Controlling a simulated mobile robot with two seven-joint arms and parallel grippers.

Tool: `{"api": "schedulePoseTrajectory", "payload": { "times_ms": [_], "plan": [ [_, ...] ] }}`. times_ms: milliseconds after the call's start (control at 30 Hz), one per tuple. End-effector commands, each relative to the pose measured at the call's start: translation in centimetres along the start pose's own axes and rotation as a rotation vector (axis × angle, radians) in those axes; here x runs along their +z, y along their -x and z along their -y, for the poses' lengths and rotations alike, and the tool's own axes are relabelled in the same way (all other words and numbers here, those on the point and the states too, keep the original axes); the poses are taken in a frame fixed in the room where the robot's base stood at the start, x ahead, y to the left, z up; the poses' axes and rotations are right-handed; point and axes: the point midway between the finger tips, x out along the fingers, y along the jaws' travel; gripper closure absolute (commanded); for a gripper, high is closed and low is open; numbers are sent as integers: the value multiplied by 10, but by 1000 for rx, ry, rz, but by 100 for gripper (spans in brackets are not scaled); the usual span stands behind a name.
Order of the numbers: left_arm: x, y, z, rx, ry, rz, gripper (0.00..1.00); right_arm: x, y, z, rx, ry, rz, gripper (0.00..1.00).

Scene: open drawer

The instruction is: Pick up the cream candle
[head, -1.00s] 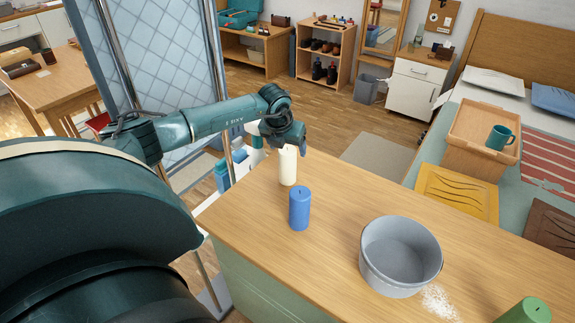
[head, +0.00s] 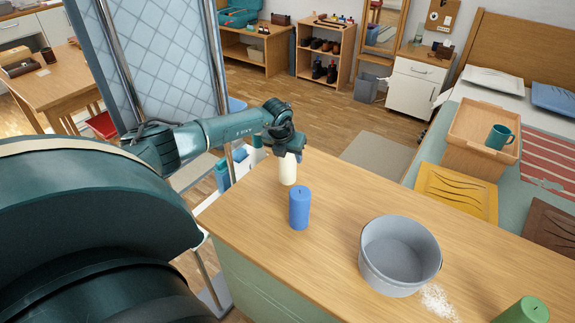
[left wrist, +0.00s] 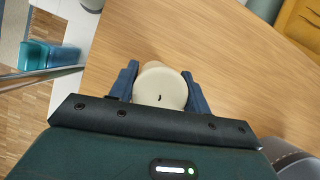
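The cream candle (head: 287,171) stands upright on the wooden counter (head: 343,190), near its far left edge. My left gripper (head: 290,155) is over the candle's top in the head view. In the left wrist view my left gripper (left wrist: 160,88) has one blue finger on each side of the cream candle (left wrist: 160,89), whose round top and dark wick show between them. The fingers are very close to the candle's sides; I cannot tell whether they touch it. My right gripper is not in view.
A blue candle (head: 299,208) stands just in front of the cream one. A grey pot (head: 400,255) stands to the right, with white powder (head: 437,302) beside it. A green candle (head: 524,311) is at the lower right. The counter behind the pot is clear.

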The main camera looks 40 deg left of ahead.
Motion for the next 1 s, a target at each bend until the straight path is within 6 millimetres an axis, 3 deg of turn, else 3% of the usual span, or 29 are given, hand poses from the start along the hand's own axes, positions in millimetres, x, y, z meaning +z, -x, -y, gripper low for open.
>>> {"api": "schedulePoseTrajectory", "payload": {
  "times_ms": [300, 567, 667, 1000],
  "plan": [
    [0, 0, 0, 0, 0, 0, 82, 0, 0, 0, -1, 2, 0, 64],
    [2, 2, 0, -1, 1, 2, 82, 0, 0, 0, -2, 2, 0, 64],
    [6, 11, 0, -1, 1, 5, 82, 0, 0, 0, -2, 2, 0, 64],
    [31, 71, 0, -1, 0, 6, 82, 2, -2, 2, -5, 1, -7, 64]
  ]
}}
